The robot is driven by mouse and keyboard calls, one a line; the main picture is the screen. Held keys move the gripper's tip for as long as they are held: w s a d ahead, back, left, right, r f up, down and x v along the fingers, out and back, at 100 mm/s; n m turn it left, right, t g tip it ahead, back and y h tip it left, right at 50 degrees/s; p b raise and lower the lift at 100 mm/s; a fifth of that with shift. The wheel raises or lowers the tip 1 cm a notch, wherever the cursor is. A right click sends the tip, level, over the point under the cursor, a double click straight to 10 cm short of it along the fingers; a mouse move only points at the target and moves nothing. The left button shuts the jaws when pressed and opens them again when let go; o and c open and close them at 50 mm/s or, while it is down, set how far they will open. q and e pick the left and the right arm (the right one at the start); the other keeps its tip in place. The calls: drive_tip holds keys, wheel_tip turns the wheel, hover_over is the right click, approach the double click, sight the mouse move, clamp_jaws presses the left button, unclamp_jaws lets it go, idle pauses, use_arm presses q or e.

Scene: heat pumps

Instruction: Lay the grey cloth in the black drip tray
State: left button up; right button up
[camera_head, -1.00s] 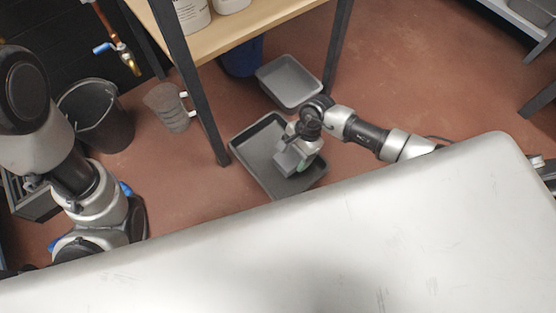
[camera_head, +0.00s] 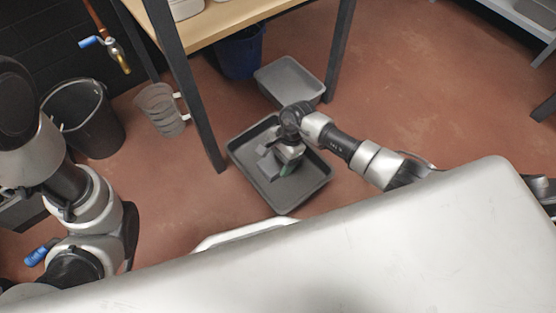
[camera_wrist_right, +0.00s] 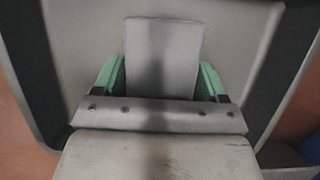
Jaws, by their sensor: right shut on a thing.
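The black drip tray (camera_head: 240,158) lies on the red-brown floor, in front of the wooden table. My right gripper (camera_head: 284,168) is over the middle of the tray and points down into it. In the right wrist view my right gripper (camera_wrist_right: 160,85) has its green fingers at either side of the grey cloth (camera_wrist_right: 162,55), shut on it. The cloth shows as a flat grey piece above the tray's grey floor (camera_wrist_right: 85,45). I cannot tell whether it touches the floor. In the head view the gripper mostly hides the cloth. My left gripper is out of view.
A grey tray (camera_head: 290,77) lies just behind the drip tray. A table leg (camera_head: 197,110) stands close to its left side. Floor to the right is free.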

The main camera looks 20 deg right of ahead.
drive_tip(key=shift+f, duration=0.1)
drive_tip(key=o, duration=0.9)
drive_tip(key=shift+r+p, duration=0.3)
drive_tip(key=shift+r, duration=0.1)
drive_tip(key=p+v, duration=0.6)
drive_tip(key=v, duration=0.4)
drive_tip(key=shift+p, duration=0.4)
drive_tip(key=shift+p+v, duration=0.35)
drive_tip(key=shift+v, duration=0.4)
